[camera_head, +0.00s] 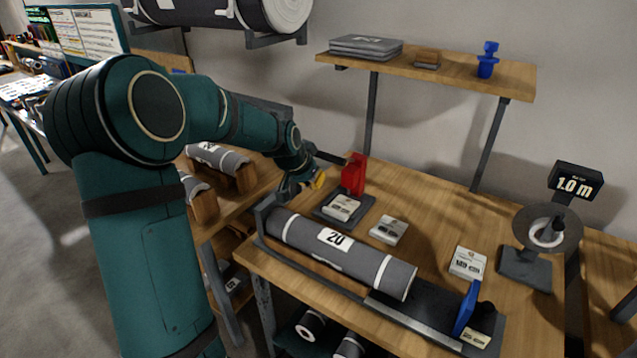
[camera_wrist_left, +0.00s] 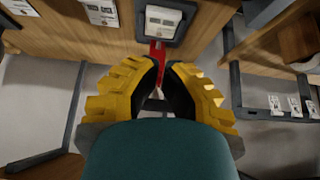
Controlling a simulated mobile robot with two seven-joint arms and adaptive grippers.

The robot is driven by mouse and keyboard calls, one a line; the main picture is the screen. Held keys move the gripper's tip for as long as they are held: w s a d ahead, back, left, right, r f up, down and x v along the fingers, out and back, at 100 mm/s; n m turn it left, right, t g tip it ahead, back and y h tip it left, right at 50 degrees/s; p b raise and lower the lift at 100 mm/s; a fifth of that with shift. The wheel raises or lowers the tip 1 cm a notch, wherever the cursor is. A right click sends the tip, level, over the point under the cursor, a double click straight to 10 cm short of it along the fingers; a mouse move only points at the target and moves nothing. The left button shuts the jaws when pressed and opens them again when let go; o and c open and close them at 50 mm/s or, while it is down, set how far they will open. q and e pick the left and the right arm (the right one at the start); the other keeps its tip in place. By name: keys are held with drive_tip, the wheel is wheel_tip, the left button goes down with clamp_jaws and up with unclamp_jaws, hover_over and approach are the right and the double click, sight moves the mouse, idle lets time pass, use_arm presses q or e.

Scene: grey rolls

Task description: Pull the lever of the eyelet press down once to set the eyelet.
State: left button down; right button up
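The eyelet press is a red upright (camera_head: 354,174) on a dark base (camera_head: 323,214) on the wooden bench. A dark lever (camera_head: 331,157) sticks out from its top toward the left. A white labelled card (camera_head: 342,207) lies on the base. My left gripper (camera_head: 304,186) hangs just left of the press, near the lever's outer end. In the left wrist view its yellow fingers (camera_wrist_left: 160,66) curve together with only a narrow gap at the tips. Part of the red press (camera_wrist_left: 154,53) shows beyond and between them. I cannot see contact with the lever. My right gripper is out of view.
A grey roll marked 20 (camera_head: 335,250) lies in a tray at the bench front. A white card stack (camera_head: 388,230) lies right of the press. A blue upright piece (camera_head: 466,308) and a 1.0 m display (camera_head: 575,184) stand farther right. A shelf (camera_head: 460,76) hangs behind.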

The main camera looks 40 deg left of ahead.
use_arm(q)
drive_tip(key=shift+s+d+r, duration=0.1)
drive_tip(key=shift+s+r, duration=0.8)
drive_tip(key=shift+s, duration=0.2)
